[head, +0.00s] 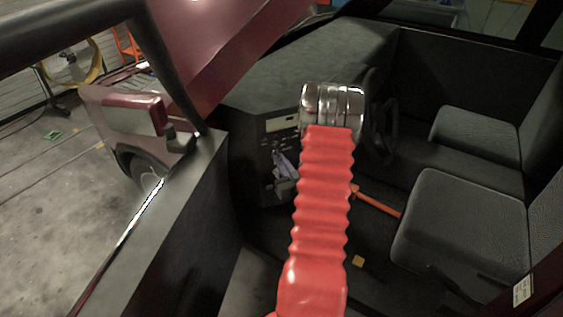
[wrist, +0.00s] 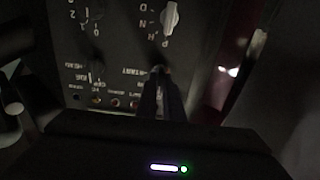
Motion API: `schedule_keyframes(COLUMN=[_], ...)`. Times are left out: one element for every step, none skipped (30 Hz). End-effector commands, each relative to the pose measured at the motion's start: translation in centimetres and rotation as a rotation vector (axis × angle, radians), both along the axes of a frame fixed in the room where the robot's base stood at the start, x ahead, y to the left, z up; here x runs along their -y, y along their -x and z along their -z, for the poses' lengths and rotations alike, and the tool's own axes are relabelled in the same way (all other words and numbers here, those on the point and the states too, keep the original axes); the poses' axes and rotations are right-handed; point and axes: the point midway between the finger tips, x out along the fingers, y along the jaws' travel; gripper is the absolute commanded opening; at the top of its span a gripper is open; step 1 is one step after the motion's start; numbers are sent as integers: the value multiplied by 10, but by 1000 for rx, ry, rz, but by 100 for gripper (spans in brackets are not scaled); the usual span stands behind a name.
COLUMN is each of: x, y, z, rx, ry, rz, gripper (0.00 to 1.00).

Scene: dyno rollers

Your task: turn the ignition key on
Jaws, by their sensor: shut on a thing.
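The ignition key (wrist: 157,71) is small and mostly hidden between the jaws in the wrist view. It sits at the dark control panel (wrist: 125,50), near lettering that appears upside down. My gripper (wrist: 160,82) is shut on the key, with its dark fingers reaching up to the panel face. In the head view, my gripper (head: 284,168) shows as a small grey shape against the dash panel (head: 279,136), partly beside my red-sleeved arm. The key cannot be made out in the head view, and its turned angle is unclear.
A pale selector knob (wrist: 170,17) and a dark knob (wrist: 97,72) are on the panel near the gripper. The steering wheel (head: 388,115) is right of my arm. Grey seats (head: 460,225) fill the right side. The open door (head: 165,225) is at left.

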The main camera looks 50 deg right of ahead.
Motion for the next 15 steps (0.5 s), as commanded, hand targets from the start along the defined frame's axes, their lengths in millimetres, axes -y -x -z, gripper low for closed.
schedule_keyframes(x=[0, 0, 0, 0, 4, 2, 2, 1, 1, 1, 1, 1, 0, 0, 0], y=[0, 0, 0, 0, 0, 0, 0, 0, 0, 0, 0, 0, 0, 0, 0], z=[0, 0, 0, 0, 0, 0, 0, 0, 0, 0, 0, 0, 0, 0, 0], rx=[0, 0, 0, 0, 0, 0, 0, 1, 2, 4, 6, 10, 13, 17, 24], ry=[0, 0, 0, 0, 1, 0, -1, -2, -4, -7, -10, -17, -23, -30, -39], rz=[-1, -1, -1, -1, 0, 0, 0, 0, 1, 1, 1, 1, 1, 1, 1], gripper=[0, 0, 0, 0, 0, 0, 0, 0, 0, 0, 0, 0, 0, 0, 0])
